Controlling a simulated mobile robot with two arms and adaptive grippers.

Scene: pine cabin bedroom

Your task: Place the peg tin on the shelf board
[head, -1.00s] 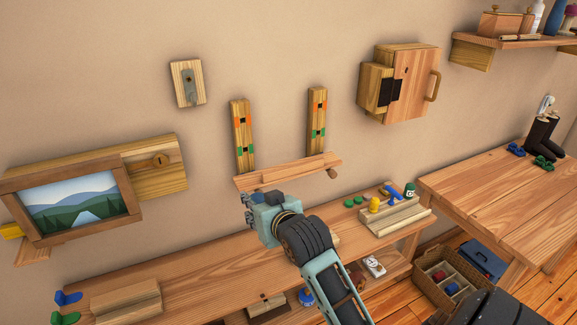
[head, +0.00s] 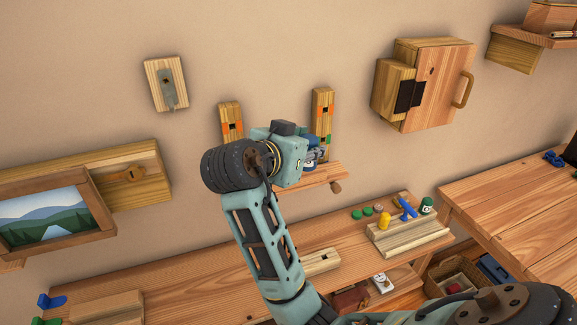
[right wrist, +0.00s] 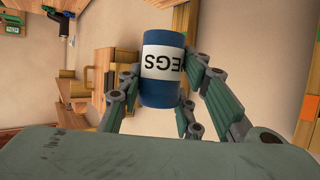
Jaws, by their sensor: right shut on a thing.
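The peg tin (right wrist: 160,94) is a blue can with a white band and black letters, upside down in the right wrist view. My right gripper (right wrist: 165,72) is shut on it, with fingers on both sides. In the head view my right gripper (head: 314,155) is at the shelf board (head: 325,176), by its right upright. The tin is mostly hidden there behind the gripper, and I cannot tell whether it touches the board. The board is pale wood, its left part covered by my arm. My left gripper is not in view.
Two wooden uprights with orange and green marks, the right one (head: 322,112) clearer, stand behind the board. A wall cabinet (head: 424,85) is to the right. Below, a workbench (head: 205,284) carries a wooden block (head: 412,238) with small coloured pieces.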

